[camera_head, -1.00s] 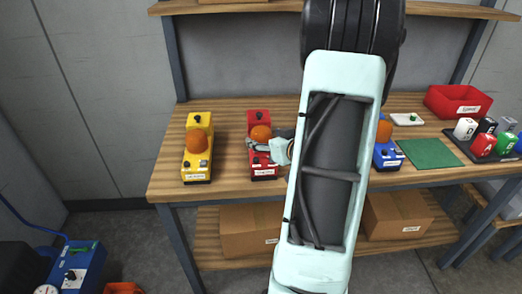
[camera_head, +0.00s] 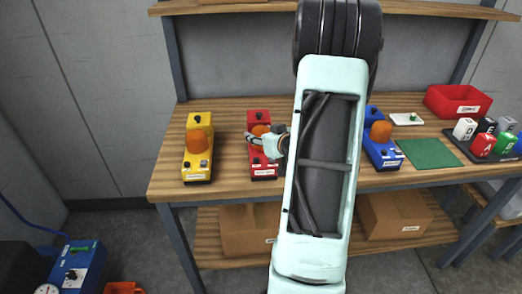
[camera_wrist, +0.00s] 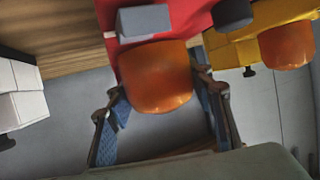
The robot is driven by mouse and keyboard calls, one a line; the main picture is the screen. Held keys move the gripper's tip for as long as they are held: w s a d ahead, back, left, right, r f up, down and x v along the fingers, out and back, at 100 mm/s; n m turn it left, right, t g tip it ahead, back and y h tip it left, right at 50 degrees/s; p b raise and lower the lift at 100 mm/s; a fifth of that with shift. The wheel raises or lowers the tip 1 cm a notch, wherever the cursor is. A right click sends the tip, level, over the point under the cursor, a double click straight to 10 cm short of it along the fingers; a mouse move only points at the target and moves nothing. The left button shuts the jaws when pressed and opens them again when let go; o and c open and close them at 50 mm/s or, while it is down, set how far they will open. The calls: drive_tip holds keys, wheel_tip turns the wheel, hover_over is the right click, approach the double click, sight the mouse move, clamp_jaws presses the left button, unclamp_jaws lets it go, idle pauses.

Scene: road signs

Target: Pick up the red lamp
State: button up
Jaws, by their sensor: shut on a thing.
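The red lamp (camera_head: 259,117) has a red box body with an orange dome and stands upright on the wooden workbench, between the yellow and blue lamps. My gripper (camera_head: 263,140) reaches it from the right and is shut on its orange dome. In the wrist view, the dome (camera_wrist: 158,78) sits between the two fingers of my gripper (camera_wrist: 160,85), with the red body (camera_wrist: 185,14) behind it. My arm hides the bench just right of the red lamp.
A yellow lamp (camera_head: 199,120) stands to the left and a blue lamp (camera_head: 383,153) to the right, partly behind my arm. Further right are a green mat (camera_head: 428,154), a red bin (camera_head: 457,101) and a tray of coloured blocks (camera_head: 460,141). A shelf (camera_head: 420,9) spans above the bench.

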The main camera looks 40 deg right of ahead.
clamp_jaws()
drive_tip(key=shift+w+r, duration=0.1)
